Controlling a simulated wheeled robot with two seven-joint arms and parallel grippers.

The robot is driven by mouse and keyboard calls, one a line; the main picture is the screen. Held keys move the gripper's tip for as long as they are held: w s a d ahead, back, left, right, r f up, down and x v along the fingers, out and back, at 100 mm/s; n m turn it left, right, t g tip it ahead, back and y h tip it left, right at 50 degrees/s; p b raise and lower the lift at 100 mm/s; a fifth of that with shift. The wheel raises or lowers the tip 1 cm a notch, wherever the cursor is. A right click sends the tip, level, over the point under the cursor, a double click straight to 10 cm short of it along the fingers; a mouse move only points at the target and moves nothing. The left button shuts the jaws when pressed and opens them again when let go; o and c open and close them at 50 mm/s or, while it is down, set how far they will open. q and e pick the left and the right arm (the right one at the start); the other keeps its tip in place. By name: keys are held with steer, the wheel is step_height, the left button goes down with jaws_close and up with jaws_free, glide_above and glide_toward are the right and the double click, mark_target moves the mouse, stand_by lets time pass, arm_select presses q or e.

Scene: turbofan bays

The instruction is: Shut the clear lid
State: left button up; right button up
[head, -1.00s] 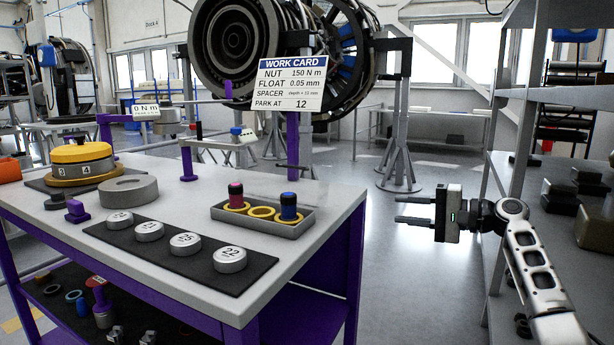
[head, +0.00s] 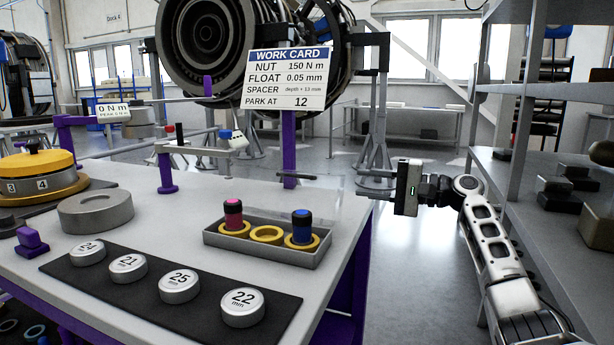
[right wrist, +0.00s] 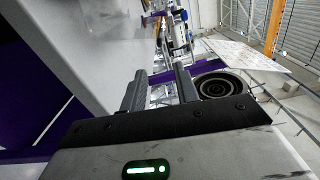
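The clear lid (head: 325,192) is a faint transparent panel at the right end of the bench, behind the grey tray (head: 268,255). It looks raised, but its exact tilt is hard to tell. A short dark bar (head: 297,176) shows at its top edge. My right gripper (head: 362,183) is to the right of the lid, just off the bench edge, fingers pointing left and apart with nothing between them. In the right wrist view its two fingers (right wrist: 160,88) are also apart, with the pale bench top at upper left. My left gripper is out of view.
The tray holds yellow rings and two spools, red (head: 233,215) and blue (head: 302,227). Numbered pucks lie on a black mat (head: 205,312) in front. A work card (head: 290,79) stands behind on a purple post. Shelving (head: 520,180) is at right.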

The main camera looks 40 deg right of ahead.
mark_target(312, 178)
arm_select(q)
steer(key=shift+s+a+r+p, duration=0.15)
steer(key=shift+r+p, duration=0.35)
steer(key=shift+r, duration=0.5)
arm_select(e)
steer(key=x, duration=1.3)
steer(key=shift+a, duration=0.1)
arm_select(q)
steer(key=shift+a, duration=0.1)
arm_select(e)
steer(key=shift+f, duration=0.1)
jaws_close()
